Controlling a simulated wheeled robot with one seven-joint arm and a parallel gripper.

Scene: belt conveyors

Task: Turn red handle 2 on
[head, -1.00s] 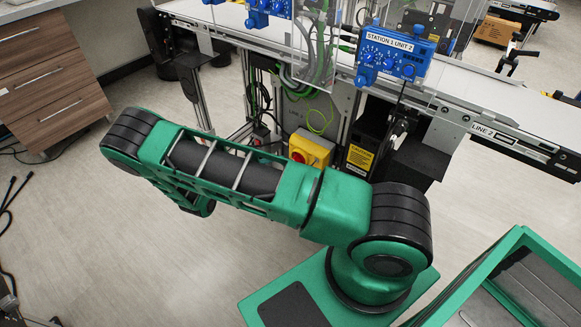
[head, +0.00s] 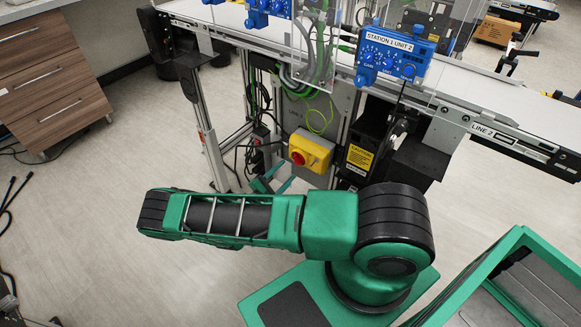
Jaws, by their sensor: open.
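The red handle (head: 298,157) is a round red knob on the front of a yellow switch box (head: 317,147). The box is mounted low on the conveyor frame, below the belt. My gripper (head: 277,178) shows as thin green fingers just left of and below the yellow box, seemingly apart from the handle. The fingers are open and nothing shows between them. My arm hides the rest of the wrist. The handle's exact angle is too small to read.
A wooden drawer cabinet (head: 50,85) is at left; open floor lies between.

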